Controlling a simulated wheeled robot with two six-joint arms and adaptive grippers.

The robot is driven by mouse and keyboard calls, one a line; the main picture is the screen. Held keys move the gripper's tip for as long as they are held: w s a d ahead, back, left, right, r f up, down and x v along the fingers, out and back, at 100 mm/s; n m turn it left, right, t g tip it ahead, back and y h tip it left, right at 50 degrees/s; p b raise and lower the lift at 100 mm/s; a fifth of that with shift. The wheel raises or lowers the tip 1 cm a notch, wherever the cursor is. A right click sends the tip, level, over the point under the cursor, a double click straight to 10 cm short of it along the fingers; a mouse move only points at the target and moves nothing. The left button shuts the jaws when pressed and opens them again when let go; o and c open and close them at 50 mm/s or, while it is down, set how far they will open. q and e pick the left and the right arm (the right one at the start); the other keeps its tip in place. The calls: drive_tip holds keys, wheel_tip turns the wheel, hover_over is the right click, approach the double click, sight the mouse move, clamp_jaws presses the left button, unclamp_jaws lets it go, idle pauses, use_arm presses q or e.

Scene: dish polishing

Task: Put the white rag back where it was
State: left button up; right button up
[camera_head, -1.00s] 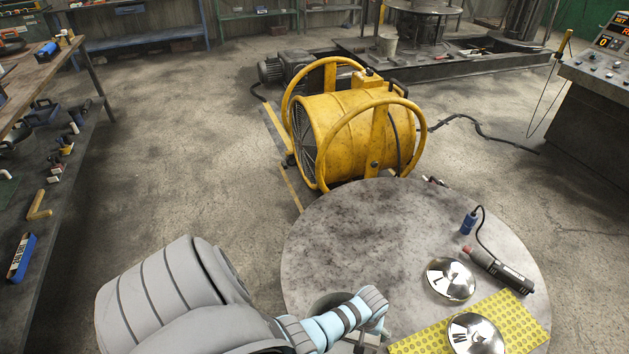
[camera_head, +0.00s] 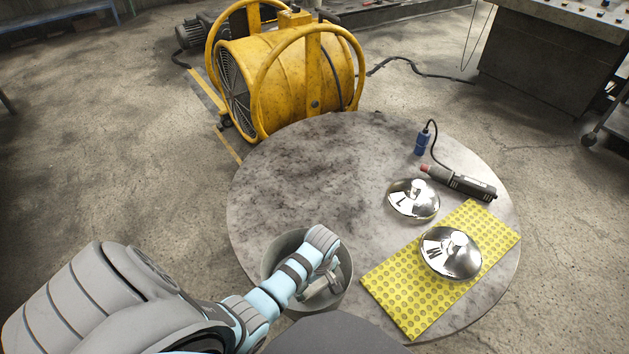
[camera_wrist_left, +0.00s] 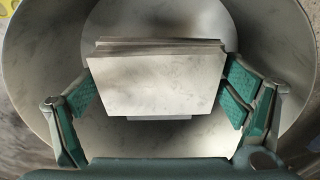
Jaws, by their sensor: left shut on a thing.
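The white rag (camera_wrist_left: 155,85) shows in the left wrist view as a pale folded block. My left gripper (camera_head: 326,284) is shut on it, with a green finger pad against each side. The rag and the fingers are over or inside a grey round bin (camera_head: 276,262) at the near left edge of the round table (camera_head: 300,180). The bin's curved wall (camera_wrist_left: 40,50) surrounds them in the wrist view. Whether the rag touches the bin's bottom, I cannot tell. My right gripper is not in view.
A yellow dotted cloth (camera_head: 398,296) lies right of the bin with a shiny lid marked M (camera_head: 452,254) on it. Another lid marked L (camera_head: 413,200) and a corded polisher (camera_head: 462,183) lie behind. A yellow fan (camera_head: 290,80) stands beyond. The table's left part is clear.

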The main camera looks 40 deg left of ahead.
sight(318, 284)
use_arm(q)
wheel_tip(318, 284, down, 5)
drive_tip(key=shift+r+b, duration=0.2)
drive_tip(key=shift+b, duration=1)
drive_tip(key=shift+f, duration=0.35)
drive_tip(key=shift+r, duration=0.2)
drive_tip(key=o, duration=1.6)
drive_tip(key=shift+f, duration=0.15)
drive_tip(key=shift+o, duration=0.2)
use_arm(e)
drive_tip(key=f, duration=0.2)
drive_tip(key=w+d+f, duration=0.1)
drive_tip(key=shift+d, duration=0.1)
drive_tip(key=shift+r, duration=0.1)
